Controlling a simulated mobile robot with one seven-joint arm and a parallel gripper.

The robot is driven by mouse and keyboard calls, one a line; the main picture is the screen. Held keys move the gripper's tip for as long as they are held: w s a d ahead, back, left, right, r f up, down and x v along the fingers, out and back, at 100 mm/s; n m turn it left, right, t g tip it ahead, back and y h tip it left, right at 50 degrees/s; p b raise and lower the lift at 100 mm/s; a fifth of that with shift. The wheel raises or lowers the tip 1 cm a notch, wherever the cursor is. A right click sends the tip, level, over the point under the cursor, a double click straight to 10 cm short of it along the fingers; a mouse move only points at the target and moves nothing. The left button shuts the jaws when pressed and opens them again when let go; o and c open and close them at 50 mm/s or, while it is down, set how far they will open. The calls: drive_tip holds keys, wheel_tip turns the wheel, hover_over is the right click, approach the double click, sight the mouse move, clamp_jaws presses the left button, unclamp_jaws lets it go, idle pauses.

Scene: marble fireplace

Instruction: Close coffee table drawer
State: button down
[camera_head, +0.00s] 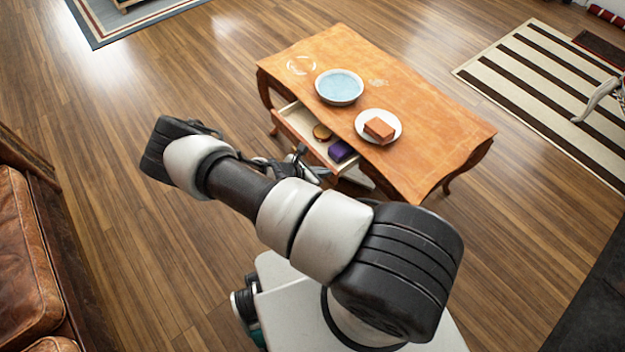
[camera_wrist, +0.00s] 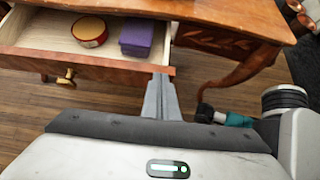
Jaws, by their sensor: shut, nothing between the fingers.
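The wooden coffee table (camera_head: 430,130) stands in the middle of the room. Its drawer (camera_head: 292,122) is pulled out on the side facing me. In the wrist view the drawer front (camera_wrist: 110,70) has a brass knob (camera_wrist: 66,77). Inside the drawer lie a round red and gold tin (camera_wrist: 90,31) and a purple box (camera_wrist: 137,37). My gripper (camera_wrist: 161,80) is shut and empty, its fingertips at the right end of the drawer front. I cannot tell whether they touch it. In the head view my arm partly hides the gripper and the drawer front.
On the tabletop are a bowl of blue liquid (camera_head: 339,86) and a white plate (camera_head: 360,127) with an orange-brown block (camera_head: 379,129). A leather sofa (camera_head: 22,255) stands at left. A striped rug (camera_head: 530,95) lies at right. The wooden floor left of the table is clear.

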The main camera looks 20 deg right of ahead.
drive_tip(key=d, duration=0.2)
drive_tip(key=w+d, duration=0.1)
drive_tip(key=d, duration=0.1)
drive_tip(key=w+d, duration=0.1)
drive_tip(key=d, duration=0.1)
drive_tip(key=shift+w+d, duration=0.1)
drive_tip(key=shift+d, duration=0.3)
